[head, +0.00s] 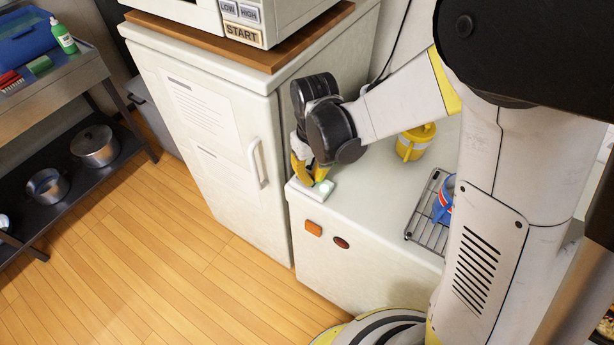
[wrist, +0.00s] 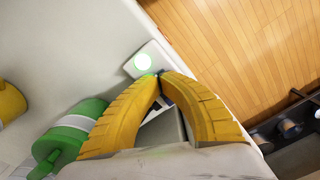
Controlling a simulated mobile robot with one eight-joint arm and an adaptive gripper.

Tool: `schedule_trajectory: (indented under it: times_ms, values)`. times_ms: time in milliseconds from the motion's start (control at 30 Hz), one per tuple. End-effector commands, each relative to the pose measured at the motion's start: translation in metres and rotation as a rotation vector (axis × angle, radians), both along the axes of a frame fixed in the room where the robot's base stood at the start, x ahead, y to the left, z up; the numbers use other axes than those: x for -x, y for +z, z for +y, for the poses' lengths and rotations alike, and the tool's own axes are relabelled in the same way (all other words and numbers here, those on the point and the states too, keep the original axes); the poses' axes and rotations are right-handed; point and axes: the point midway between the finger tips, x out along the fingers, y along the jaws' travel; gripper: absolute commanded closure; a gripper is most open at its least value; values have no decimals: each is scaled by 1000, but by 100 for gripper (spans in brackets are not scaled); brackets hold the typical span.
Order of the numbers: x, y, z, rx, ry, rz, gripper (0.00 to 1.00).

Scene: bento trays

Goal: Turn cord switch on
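The cord switch is a small white block (head: 310,191) with a glowing pale green round light, at the near left corner of the white counter. It also shows in the wrist view (wrist: 132,68), its green light lit. My gripper (head: 312,178) points down onto the switch from above. In the wrist view its yellow fingertips (wrist: 159,74) meet at the edge of the switch, just beside the light. I see nothing clearly held between them. Whether the tips press on the switch or only hover at it, I cannot tell. The fingers hide part of the switch.
A yellow container (head: 416,142) and a wire rack (head: 424,212) with a blue and red item stand on the counter (head: 360,210). A white refrigerator (head: 205,120) adjoins the counter. The wooden floor (head: 130,260) is clear.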

Motion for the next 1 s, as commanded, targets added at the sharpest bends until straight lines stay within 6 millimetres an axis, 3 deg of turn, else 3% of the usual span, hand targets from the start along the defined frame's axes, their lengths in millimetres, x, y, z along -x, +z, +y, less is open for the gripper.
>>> schedule_trajectory:
  times_ms: [167, 800, 1000]
  values:
    - [0, 6, 0, 0, 0, -1, 100]
    - [0, 62, 0, 0, 0, 0, 100]
    - [0, 72, 0, 0, 0, 0, 100]
